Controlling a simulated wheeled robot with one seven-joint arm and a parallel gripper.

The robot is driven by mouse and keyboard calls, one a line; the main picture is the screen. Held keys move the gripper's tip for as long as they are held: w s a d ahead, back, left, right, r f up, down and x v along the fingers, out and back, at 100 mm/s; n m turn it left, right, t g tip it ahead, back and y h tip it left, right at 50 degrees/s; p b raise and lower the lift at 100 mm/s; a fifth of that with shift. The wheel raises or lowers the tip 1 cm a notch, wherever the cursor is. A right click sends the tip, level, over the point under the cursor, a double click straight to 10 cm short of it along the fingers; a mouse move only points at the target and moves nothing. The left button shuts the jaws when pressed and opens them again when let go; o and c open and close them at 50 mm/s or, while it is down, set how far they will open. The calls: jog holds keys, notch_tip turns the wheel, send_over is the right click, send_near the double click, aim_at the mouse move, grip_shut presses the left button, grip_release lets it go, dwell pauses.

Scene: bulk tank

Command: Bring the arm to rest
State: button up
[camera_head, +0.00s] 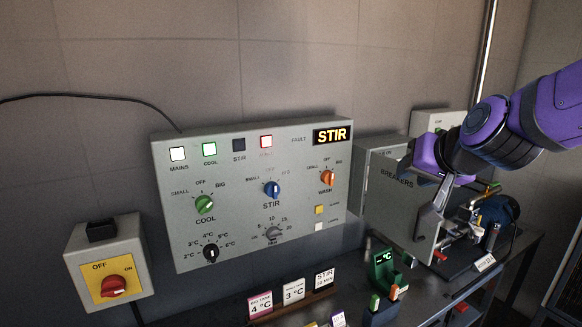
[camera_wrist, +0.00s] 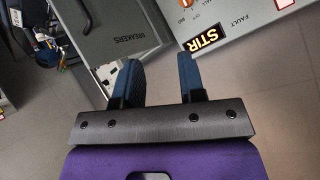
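My purple arm reaches in from the right in the head view. My gripper (camera_head: 432,157) is in front of the grey breaker box, whose door (camera_head: 396,192) is labelled BREAKERS. In the wrist view my gripper (camera_wrist: 157,62) has its two dark blue fingers apart with nothing held between them. The breaker door also shows beyond the fingers at the upper left of the wrist view (camera_wrist: 122,22). The fingertips are hard to make out in the head view. Whether they touch the door is unclear.
The control panel (camera_head: 250,160) is left of my gripper, its display (camera_head: 332,135) reading STIR. A yellow-faced red switch (camera_head: 116,286) is at lower left. Below my arm, the bench holds a motor (camera_head: 500,211), a green device (camera_head: 383,269) and several small cards.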

jog(key=s+d+n+g+h, duration=0.1)
jog(key=s+d, duration=0.3)
jog(key=s, duration=0.6)
jog(key=s+d+n+g+h, duration=0.1)
jog(key=s+d+g, duration=0.2)
jog(key=s, duration=0.7)
jog(key=shift+s+d+n+g, duration=0.15)
jog(key=shift+d+n+g, duration=0.2)
jog(key=shift+g, duration=0.25)
